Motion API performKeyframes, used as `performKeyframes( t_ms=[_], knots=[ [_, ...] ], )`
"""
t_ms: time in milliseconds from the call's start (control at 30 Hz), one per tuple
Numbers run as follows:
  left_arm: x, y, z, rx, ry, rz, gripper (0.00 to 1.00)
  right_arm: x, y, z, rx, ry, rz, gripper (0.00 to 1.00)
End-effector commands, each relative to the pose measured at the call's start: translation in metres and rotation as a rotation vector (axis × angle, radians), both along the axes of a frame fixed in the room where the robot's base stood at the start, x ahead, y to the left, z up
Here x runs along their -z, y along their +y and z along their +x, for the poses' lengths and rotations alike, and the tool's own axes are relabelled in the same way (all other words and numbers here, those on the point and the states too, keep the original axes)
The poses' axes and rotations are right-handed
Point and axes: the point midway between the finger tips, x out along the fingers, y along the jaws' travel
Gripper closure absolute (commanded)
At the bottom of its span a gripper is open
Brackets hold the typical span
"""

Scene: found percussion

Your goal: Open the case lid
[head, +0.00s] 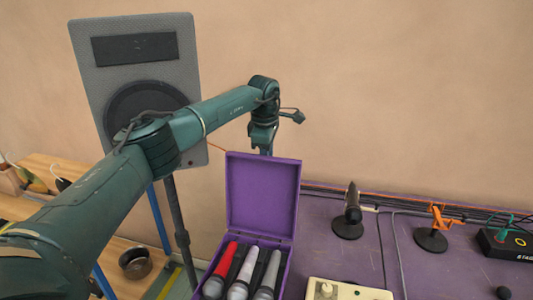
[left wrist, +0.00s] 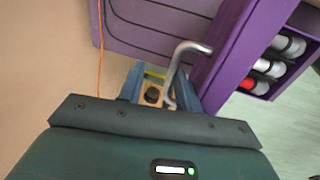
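The purple case (head: 291,258) stands with its lid (head: 263,193) raised nearly upright, tilted back toward the wall. Inside it lie three microphones, one with a red body (head: 223,262) and two grey ones. My left gripper (head: 267,150) points down just behind the lid's top edge, and the lid hides its tips. In the left wrist view its blue fingers (left wrist: 160,92) stand apart, with a gap between them. A bent metal rod (left wrist: 185,62) crosses by the right finger; what it belongs to is unclear. The case (left wrist: 240,45) shows at the right there. My right gripper is out of view.
The purple table (head: 345,255) carries a cream box (head: 348,291), a dark microphone on a stand (head: 350,215), an orange clamp stand (head: 433,232) and a black stage box (head: 505,244). A speaker (head: 135,75) stands behind my left arm. Cables run along the wall.

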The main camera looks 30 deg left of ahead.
Motion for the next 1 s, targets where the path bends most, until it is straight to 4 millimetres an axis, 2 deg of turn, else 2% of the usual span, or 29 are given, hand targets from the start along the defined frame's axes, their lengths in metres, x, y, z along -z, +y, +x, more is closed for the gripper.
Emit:
performKeyframes(
  t_ms=[33,133,400,600,800,1000],
  knots=[
    [0.009,0.000,0.001,0.005,-0.010,0.011,0.69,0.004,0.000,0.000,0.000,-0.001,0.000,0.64],
    [-0.007,-0.001,-0.002,0.004,-0.014,0.011,0.69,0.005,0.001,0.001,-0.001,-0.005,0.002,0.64],
    [-0.078,-0.005,-0.016,0.001,-0.023,0.006,0.69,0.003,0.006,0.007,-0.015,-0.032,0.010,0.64],
    [-0.115,-0.007,-0.027,0.000,-0.016,0.005,0.69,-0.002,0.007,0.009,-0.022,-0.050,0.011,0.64],
    [-0.133,-0.008,-0.032,0.000,-0.012,0.004,0.69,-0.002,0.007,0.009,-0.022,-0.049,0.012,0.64],
    [-0.136,-0.009,-0.033,0.000,-0.011,0.003,0.69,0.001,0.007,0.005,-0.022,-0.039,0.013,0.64]
  ],
)
